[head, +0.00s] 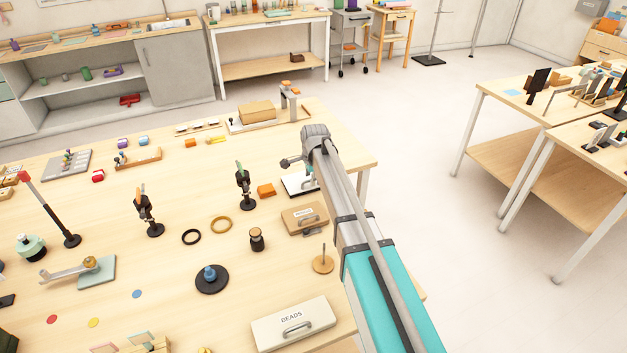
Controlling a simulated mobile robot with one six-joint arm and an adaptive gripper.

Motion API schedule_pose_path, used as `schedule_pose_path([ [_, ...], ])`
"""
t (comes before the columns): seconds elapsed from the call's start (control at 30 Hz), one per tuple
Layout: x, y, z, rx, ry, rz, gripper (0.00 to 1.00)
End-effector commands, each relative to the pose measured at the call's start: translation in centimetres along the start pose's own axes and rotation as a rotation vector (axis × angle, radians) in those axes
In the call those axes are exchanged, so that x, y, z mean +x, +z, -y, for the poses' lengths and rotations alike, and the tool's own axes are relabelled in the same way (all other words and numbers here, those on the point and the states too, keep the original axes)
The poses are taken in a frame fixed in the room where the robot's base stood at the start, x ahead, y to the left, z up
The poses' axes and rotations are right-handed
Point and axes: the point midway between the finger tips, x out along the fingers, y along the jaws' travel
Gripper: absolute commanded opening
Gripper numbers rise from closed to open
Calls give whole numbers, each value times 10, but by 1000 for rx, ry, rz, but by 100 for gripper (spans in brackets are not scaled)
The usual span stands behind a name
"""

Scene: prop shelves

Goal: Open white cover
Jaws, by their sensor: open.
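A white cover (293,323) marked BEADS, with a grey bar handle on its front part, lies at the table's near edge, low in the picture. It looks closed, and what is under it is hidden. My gripper (308,176) is at the far end of my arm, small and partly hidden by the wrist. It is open, well beyond the white cover and apart from it, over or near a white plate with a dark edge (292,186). Whether it touches that plate I cannot tell.
A brown box (301,221) with a handle stands between gripper and white cover. A wooden disc with a peg (322,265), a dark jar (257,240) and a black disc with a blue knob (211,279) stand near. Bare table (165,315) lies left of the cover.

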Motion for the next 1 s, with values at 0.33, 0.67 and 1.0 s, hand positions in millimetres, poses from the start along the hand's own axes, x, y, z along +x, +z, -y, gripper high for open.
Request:
schedule_pose_path([
  [0.33, 1, 1, 0, -1, 0, 0, 48],
  [0.67, 1, 1, 0, -1, -1, 0, 0],
  [1.0, 0, -5, 0, 1, 0, -2, 0],
])
